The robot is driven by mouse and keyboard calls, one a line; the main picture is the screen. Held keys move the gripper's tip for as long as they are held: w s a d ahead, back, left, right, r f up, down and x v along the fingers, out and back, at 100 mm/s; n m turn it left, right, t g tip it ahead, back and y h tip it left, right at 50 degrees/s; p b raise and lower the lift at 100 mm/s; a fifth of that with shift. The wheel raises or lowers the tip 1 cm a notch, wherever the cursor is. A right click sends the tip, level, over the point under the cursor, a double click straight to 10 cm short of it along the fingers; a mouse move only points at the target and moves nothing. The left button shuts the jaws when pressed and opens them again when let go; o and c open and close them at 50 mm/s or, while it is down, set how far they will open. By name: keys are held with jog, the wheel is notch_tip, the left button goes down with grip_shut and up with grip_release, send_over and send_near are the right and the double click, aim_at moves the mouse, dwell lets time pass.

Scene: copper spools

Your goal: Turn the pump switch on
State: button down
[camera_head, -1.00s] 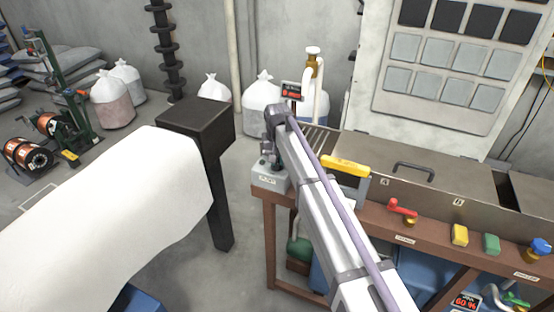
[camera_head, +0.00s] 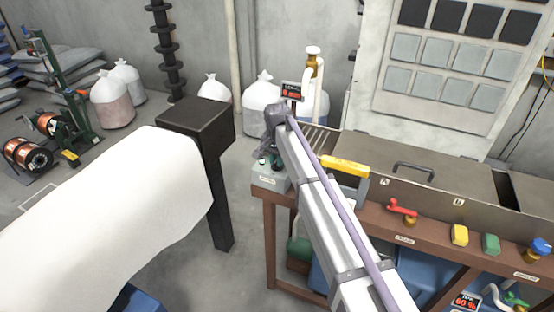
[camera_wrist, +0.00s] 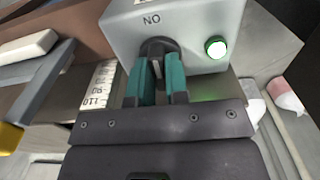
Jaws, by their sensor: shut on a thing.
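The pump switch is a grey box (camera_head: 268,179) at the left end of the bench in the head view. In the wrist view, the box (camera_wrist: 190,20) fills the top, with lettering that reads as an upside-down ON. Its round dark knob (camera_wrist: 157,46) sits between the green fingers of my gripper (camera_wrist: 159,70), which is shut on it. A lamp (camera_wrist: 216,47) beside the knob is bright white-green, and a green glow falls on my gripper. In the head view my gripper (camera_head: 269,158) is small, and my arm partly hides it.
A yellow-handled tool (camera_head: 345,166), a red valve handle (camera_head: 402,206) and yellow (camera_head: 459,234) and green (camera_head: 491,243) blocks lie along the bench (camera_head: 375,226). A small red-lit display (camera_head: 291,91) stands behind my gripper. White sacks (camera_head: 262,104) stand on the floor behind.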

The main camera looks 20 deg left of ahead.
jog(key=c, duration=1.1)
grip_release()
notch_tip(320, 180, up, 11)
jog(key=p, duration=1)
jog(key=shift+f+p, duration=0.1)
jog(key=shift+p, duration=0.3)
